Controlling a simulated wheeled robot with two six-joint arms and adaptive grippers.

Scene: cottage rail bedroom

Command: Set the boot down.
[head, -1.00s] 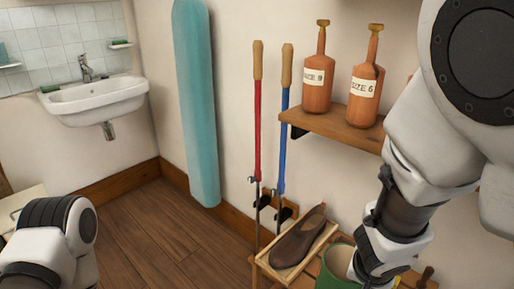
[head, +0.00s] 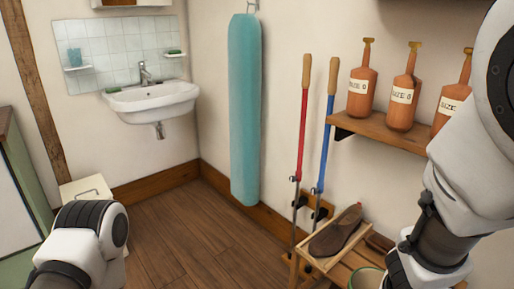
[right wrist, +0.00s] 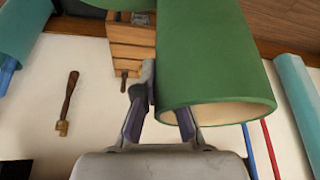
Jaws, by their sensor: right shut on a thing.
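The green boot (right wrist: 215,60) fills the upper middle of the right wrist view, its open pale-lined top facing the lower right. My right gripper (right wrist: 160,105) is shut on the boot at its rim side. In the head view only the boot's round top (head: 366,280) shows at the bottom edge, beside my right forearm. The boot's foot and whatever is under it are hidden. My left forearm shows at the lower left of the head view, but its gripper is out of frame.
A brown shoe (head: 338,232) lies in a wooden tray (head: 305,254) beside the boot. Red (head: 301,135) and blue (head: 326,140) handled tools stand by the wall. A shelf (head: 385,133) with orange bottles is above. Open floor (head: 180,240) lies left.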

